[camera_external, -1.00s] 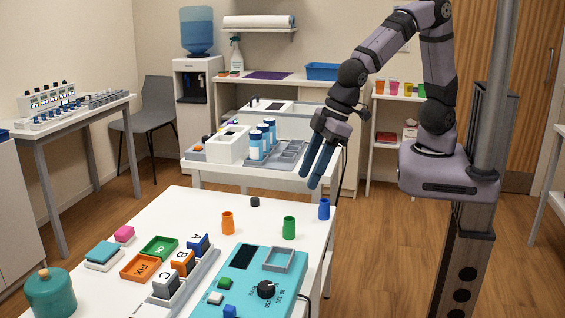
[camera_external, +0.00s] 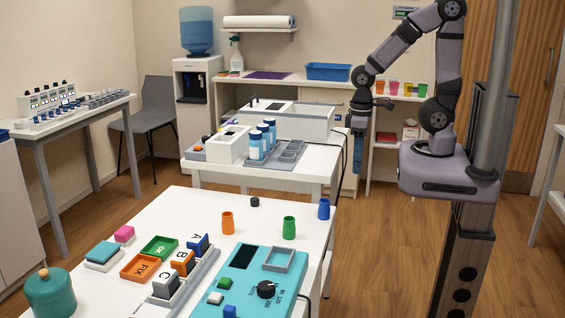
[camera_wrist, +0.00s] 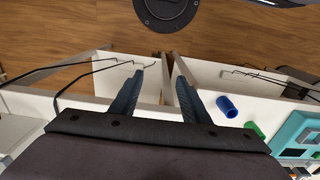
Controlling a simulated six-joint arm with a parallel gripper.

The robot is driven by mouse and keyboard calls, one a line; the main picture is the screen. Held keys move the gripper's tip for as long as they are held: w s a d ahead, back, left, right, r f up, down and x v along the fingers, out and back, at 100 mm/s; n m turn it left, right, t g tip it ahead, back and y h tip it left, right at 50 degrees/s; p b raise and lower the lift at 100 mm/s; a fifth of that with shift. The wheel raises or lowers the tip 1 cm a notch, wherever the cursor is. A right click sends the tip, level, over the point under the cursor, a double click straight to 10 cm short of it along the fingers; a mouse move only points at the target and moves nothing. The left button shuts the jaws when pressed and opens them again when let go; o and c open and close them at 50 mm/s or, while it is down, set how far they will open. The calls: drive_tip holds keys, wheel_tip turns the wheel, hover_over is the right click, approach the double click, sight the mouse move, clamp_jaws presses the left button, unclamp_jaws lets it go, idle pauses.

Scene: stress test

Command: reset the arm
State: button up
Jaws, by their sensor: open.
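My gripper (camera_external: 357,160) hangs pointing down in the external view, with blue fingers. It is to the right of the back white table and in front of the shelf unit, with nothing in it. In the wrist view my gripper (camera_wrist: 158,75) shows two blue fingers spread apart with an empty gap between them. Below the fingers are the edges of white tables and the wooden floor. The arm rises from its base at the right and bends over toward the left.
The front white table (camera_external: 185,215) holds a blue cup (camera_external: 324,209), a green cup (camera_external: 289,228), an orange cup (camera_external: 227,223) and a teal panel (camera_external: 215,268). The back table carries blue-capped bottles (camera_external: 262,138) and a white box (camera_external: 292,120). Dark cables hang near the table edges.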

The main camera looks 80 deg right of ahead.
wheel_tip(320, 180, up, 2)
drive_tip(key=shift+r+p, duration=0.1)
drive_tip(key=shift+p, duration=0.9)
idle(0.4)
